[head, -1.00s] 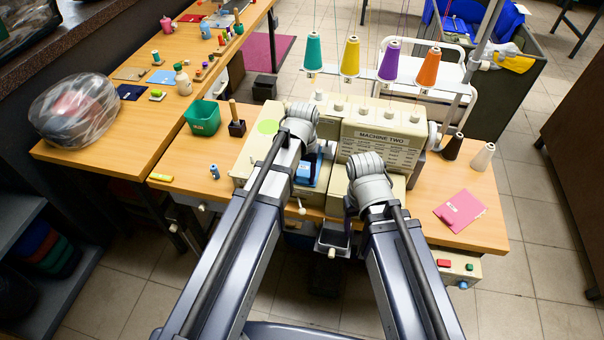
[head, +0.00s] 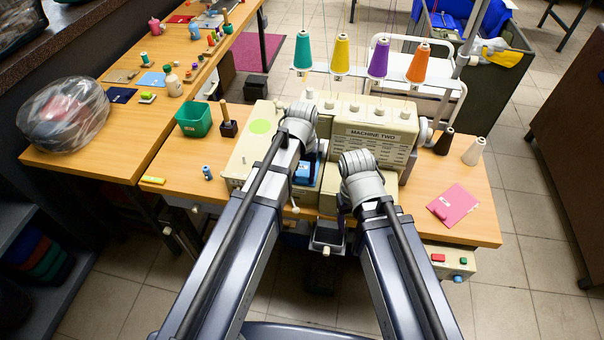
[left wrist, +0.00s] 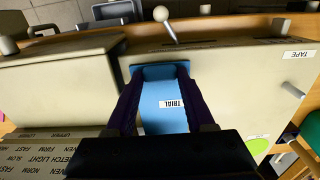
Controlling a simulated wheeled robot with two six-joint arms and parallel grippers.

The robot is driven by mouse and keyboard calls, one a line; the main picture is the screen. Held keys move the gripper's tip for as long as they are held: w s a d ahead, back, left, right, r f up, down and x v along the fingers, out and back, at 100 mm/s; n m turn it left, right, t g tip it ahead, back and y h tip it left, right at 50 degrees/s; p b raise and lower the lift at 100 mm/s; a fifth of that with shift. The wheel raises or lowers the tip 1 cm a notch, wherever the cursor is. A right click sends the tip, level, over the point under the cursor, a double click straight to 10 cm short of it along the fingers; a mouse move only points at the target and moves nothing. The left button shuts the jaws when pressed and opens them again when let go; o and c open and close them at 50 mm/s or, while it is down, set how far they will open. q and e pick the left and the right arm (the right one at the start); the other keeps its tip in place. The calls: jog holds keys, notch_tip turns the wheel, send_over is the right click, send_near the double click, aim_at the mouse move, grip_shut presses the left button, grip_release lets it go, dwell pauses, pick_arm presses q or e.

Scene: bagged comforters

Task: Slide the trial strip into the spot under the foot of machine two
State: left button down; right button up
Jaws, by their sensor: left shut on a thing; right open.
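The blue trial strip (left wrist: 170,100), with a white "TRIAL" label, lies between the dark purple fingers of my left gripper (left wrist: 160,85), which is shut on it. It also shows as a blue patch in the head view (head: 305,173), by the front of machine two (head: 376,135). In the left wrist view the strip is beside the cream machine body (left wrist: 230,85); I cannot tell whether they touch. My right gripper (head: 342,215) is at the machine's front, right of the strip, open, its fingers mostly hidden by its arm. The foot and the spot under it are hidden.
A white-knobbed lever (left wrist: 162,14) sticks up just beyond the strip. A small dark bin (head: 328,236) hangs at the table's front. A green bin (head: 194,119), a blue spool (head: 207,172) and a pink card (head: 453,204) are on the table (head: 177,160). Thread cones stand behind the machine.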

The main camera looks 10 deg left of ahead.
pick_arm(q)
jog(key=shift+f, duration=0.15)
grip_release()
dwell(0.4)
dwell(0.5)
jog(key=shift+r+p, duration=3.4)
jog(key=shift+r, duration=0.15)
jog(key=shift+r, duration=0.15)
notch_tip(320, 180, up, 8)
jog(key=f+p, duration=0.1)
jog(key=p, duration=0.7)
jog(key=s+d+f+m+b, duration=0.1)
jog(key=s, duration=0.6)
jog(key=s+d+f+m+y+b, duration=0.1)
jog(key=s+d+m+b, duration=0.1)
jog(key=s, duration=0.5)
jog(key=shift+d+f, duration=0.15)
jog(key=shift+d, duration=0.1)
